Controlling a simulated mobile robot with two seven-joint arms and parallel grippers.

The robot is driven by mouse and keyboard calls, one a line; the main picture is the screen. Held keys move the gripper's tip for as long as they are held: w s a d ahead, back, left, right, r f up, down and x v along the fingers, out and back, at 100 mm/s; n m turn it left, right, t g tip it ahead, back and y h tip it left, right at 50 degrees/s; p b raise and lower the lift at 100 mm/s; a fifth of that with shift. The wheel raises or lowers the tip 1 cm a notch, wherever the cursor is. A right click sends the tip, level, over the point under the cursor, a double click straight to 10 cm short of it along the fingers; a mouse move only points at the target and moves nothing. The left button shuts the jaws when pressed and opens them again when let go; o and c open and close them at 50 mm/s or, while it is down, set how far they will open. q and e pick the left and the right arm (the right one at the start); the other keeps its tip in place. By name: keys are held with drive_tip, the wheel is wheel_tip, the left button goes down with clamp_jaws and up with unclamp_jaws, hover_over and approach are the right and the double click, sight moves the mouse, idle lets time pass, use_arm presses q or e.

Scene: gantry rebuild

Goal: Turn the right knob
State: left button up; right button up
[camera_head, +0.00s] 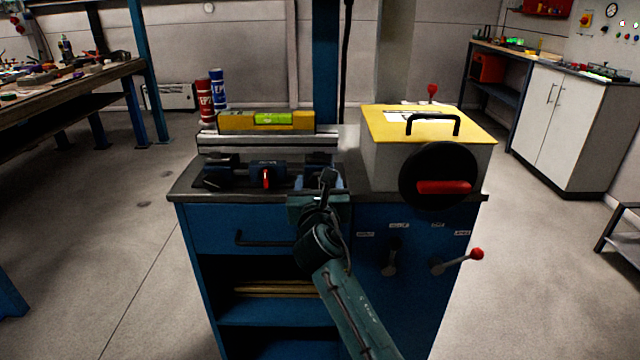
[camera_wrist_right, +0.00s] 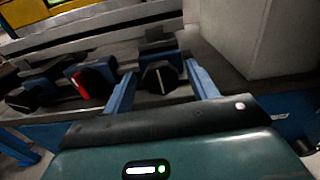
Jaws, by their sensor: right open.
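The right knob (camera_wrist_right: 160,76) is a black dial with a pale line, on a dark and blue mount. In the right wrist view it lies between the two blue fingers of my right gripper (camera_wrist_right: 161,72). The fingers are open and stand on either side of it; I cannot tell whether they touch it. In the head view my right gripper (camera_head: 325,188) is at the bench's front edge and hides part of this knob. The middle knob (camera_head: 267,178) has a red handle. The left knob (camera_head: 217,174) is dark. My left gripper is not in view.
The knobs sit on a blue cabinet (camera_head: 215,216) with a dark top. A grey box with a yellow lid (camera_head: 440,124) and a black wheel (camera_head: 412,178) stands just right. A yellow level (camera_head: 235,123) lies behind on a metal rail. Two levers are on the cabinet front.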

drive_tip(key=shift+c, duration=0.5)
drive_tip(key=c, duration=0.9)
drive_tip(key=shift+o, duration=0.2)
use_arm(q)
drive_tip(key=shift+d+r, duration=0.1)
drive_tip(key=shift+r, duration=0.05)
use_arm(e)
drive_tip(key=shift+r+m, duration=0.1)
drive_tip(key=shift+m, duration=0.2)
drive_tip(key=shift+m+p, duration=0.5)
drive_tip(key=shift+m, duration=0.2)
drive_tip(key=shift+d+m, duration=0.1)
drive_tip(key=shift+m, duration=1)
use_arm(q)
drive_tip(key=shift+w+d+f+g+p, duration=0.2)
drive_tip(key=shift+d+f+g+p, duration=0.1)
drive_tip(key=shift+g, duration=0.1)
use_arm(e)
drive_tip(key=shift+m, duration=1.2)
